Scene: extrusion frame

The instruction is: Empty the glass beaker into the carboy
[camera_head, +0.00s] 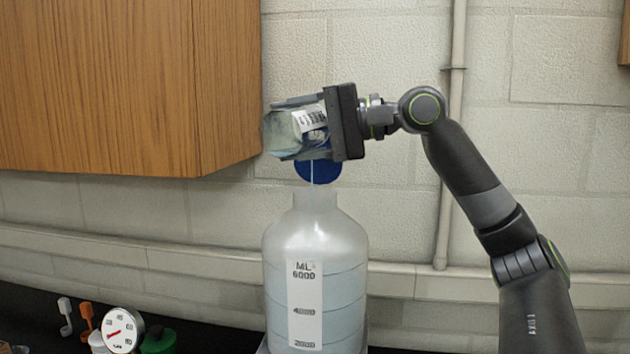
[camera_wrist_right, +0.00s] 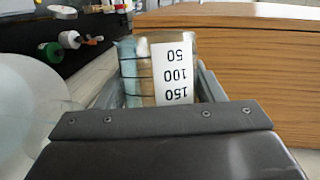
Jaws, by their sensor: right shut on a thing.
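The glass beaker (camera_head: 283,131) is held tilted by my right gripper (camera_head: 305,127), whose fingers are shut around its sides. In the right wrist view the beaker (camera_wrist_right: 150,75) shows a white label with 50, 100 and 150 on it, upside down, between the fingers. The carboy (camera_head: 316,270) is a large translucent bottle standing upright right below, with a white scale marked in ML. A thin pale stream runs down from the beaker toward the carboy's open neck. A round blue thing (camera_head: 317,171) shows behind the stream. My left gripper is out of view.
A wooden cabinet (camera_head: 120,85) hangs at the upper left, close to the beaker. A dial gauge (camera_head: 121,331), a green-capped item (camera_head: 158,341) and small orange and white items stand on the dark bench at the lower left. A pipe (camera_head: 450,150) runs down the wall.

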